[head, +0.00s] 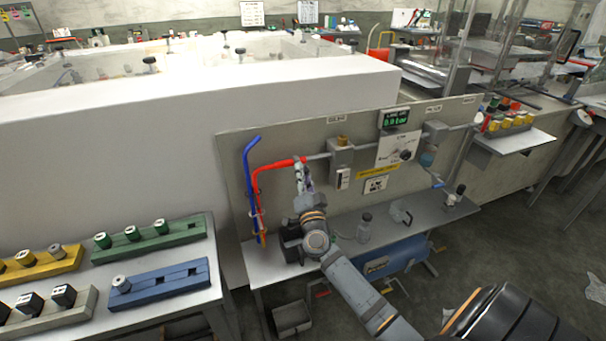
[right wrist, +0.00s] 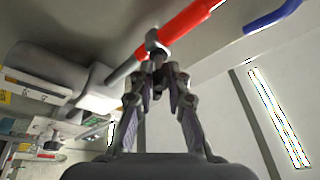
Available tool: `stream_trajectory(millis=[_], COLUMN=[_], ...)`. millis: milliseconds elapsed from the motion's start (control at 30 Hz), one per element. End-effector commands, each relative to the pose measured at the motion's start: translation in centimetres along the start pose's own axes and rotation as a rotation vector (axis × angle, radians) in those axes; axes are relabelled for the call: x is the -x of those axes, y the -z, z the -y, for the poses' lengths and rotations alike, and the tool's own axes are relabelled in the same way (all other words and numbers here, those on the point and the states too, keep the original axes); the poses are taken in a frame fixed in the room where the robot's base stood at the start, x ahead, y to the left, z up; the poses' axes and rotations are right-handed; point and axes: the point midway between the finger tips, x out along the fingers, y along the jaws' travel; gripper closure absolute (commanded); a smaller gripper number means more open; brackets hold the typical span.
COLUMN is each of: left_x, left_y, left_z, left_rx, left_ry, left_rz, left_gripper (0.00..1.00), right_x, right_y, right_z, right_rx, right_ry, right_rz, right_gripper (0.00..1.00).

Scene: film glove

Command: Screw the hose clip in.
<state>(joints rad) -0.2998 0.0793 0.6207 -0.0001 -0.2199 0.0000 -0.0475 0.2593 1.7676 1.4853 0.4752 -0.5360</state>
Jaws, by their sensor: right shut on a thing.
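A red hose (head: 278,165) runs up the panel and bends right to a grey pipe (head: 318,156). In the right wrist view, the red hose (right wrist: 188,28) meets the thin pipe (right wrist: 122,71) at a grey metal hose clip (right wrist: 155,41). My right gripper (head: 303,177) is just below this joint. In the wrist view its fingertips (right wrist: 160,76) close on a small dark part under the clip, seemingly the clip's screw. The fingers hide most of that part. My left gripper is not in view.
A blue hose (head: 247,172) hangs left of the red one. The panel (head: 222,150) carries a valve block (head: 341,157), gauge and display. A small bottle (head: 364,228) stands on the bench shelf. Coloured block racks (head: 150,240) stand on the left table.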

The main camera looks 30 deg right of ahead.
Motion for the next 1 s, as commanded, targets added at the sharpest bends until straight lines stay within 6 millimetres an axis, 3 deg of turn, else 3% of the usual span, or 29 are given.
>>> stream_trajectory(millis=[733, 767, 800, 900, 1000], left_x=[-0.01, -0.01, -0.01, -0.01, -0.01], left_y=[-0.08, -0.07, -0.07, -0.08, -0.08], left_z=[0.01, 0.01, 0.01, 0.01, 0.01], left_rx=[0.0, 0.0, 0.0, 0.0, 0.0], left_ry=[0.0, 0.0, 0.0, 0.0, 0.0], left_rz=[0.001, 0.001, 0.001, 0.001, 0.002], left_gripper=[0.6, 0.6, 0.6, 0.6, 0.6], right_x=[0.03, 0.03, 0.03, 0.02, 0.02], right_y=[-0.05, -0.05, -0.05, -0.04, -0.03], right_z=[-0.04, -0.04, -0.04, -0.03, -0.02], right_rx=[0.0, 0.0, 0.0, 0.0, 0.0], right_ry=[-0.001, -0.001, -0.001, 0.0, 0.0], right_rz=[0.001, 0.001, 0.001, 0.001, 0.001], right_gripper=[1.0, 0.82, 0.77, 0.63, 0.61])
